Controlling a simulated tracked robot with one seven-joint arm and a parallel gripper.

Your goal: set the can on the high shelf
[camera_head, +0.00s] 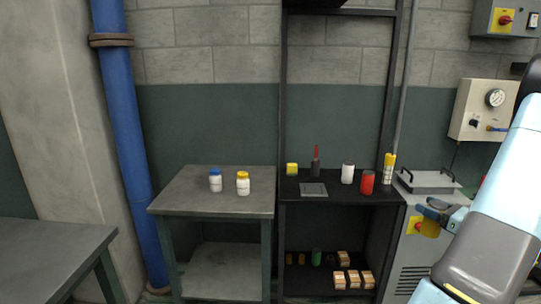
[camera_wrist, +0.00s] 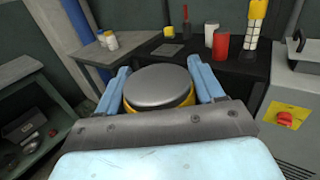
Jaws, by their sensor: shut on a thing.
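In the wrist view my gripper (camera_wrist: 158,70) is shut on a can (camera_wrist: 160,86) with a grey top and a yellow rim. A blue finger stands at each side of it, and the can's lower part is hidden. The black rack's high shelf (camera_head: 342,11) runs along the top edge of the head view. Only its front edge and underside show, so what is on it is hidden.
A table (camera_head: 200,201) with two jars stands left. A grey machine (camera_head: 408,252) stands right of the rack, near my arm.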

